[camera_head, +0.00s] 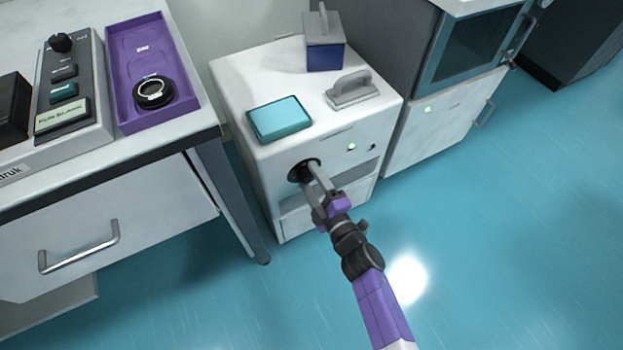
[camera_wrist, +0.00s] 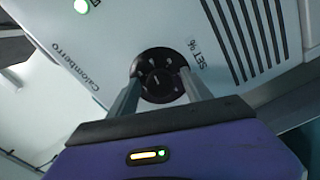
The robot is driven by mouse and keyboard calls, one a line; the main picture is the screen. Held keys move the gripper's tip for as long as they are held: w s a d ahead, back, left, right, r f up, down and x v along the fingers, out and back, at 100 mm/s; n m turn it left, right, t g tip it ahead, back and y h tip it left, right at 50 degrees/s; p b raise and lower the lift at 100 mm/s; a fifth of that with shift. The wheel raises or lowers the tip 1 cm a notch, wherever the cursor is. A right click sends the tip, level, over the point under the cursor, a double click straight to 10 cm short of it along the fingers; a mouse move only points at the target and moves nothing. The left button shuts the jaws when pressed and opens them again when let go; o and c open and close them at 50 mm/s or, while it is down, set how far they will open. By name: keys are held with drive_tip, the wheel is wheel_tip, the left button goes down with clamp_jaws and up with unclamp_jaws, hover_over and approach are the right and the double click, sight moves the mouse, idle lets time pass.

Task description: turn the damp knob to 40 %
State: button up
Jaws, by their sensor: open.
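A round black knob (camera_head: 299,172) is on the front of a white cabinet. In the wrist view the knob (camera_wrist: 158,77) shows pale marks on its face, with the lettering "SET %" beside it. I cannot read its setting. My gripper (camera_head: 309,168) reaches the cabinet front, and its fingers partly cover the knob. In the wrist view my gripper (camera_wrist: 160,88) is open, with one grey finger on each side of the knob. I cannot tell whether the fingers touch it.
On the white cabinet (camera_head: 245,75) lie a teal box (camera_head: 280,119), a grey handled block (camera_head: 352,90) and a blue-grey handled box (camera_head: 325,45). A table with a purple tray (camera_head: 140,60) and a control box with a black knob (camera_head: 60,42) stands left.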

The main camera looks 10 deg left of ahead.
drive_tip(key=p+v, duration=0.3)
drive_tip(key=v, duration=0.4)
drive_tip(key=shift+s+d, duration=0.25)
drive_tip(key=shift+s, duration=0.1)
